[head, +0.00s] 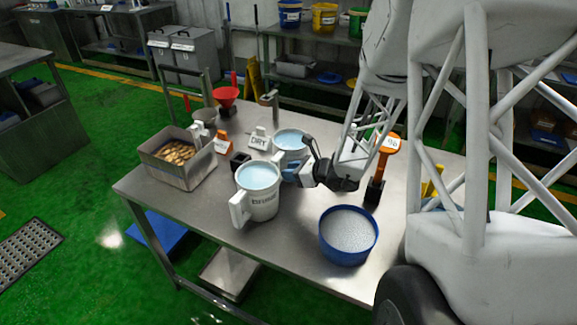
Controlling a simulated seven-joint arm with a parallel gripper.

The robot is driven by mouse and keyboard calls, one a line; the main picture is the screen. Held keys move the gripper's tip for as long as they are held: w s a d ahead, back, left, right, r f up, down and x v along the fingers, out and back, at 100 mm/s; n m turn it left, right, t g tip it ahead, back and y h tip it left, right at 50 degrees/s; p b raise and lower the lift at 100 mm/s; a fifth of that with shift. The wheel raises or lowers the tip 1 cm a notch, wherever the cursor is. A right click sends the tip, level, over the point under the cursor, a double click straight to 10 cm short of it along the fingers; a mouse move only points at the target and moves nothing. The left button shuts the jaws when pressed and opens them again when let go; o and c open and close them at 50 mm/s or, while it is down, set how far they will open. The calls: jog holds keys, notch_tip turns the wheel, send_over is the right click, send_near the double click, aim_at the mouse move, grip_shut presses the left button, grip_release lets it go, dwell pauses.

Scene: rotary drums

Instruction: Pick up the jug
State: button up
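A white jug (260,205) with dark lettering, too blurred to read surely, stands upright on the metal table (205,215). It holds pale blue liquid, and its handle points toward the front left. A second white vessel (285,153) with pale blue liquid stands behind it, partly hidden by my gripper. My gripper (288,173) reaches in from the right, its blue fingertips between the two vessels, close to the front jug's right rim. I cannot tell whether it touches either one. The finger gap is too small to make out.
A metal bin (160,172) of brown pieces stands left. A blue tub (323,245) of white granules is at front right. An orange-handled tool (386,150) stands right of my gripper. A red funnel (227,94) and small signs stand behind. The table's front left is clear.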

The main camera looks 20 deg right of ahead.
jog(key=shift+x, duration=2.6)
grip_shut()
jog(key=shift+r, duration=0.1)
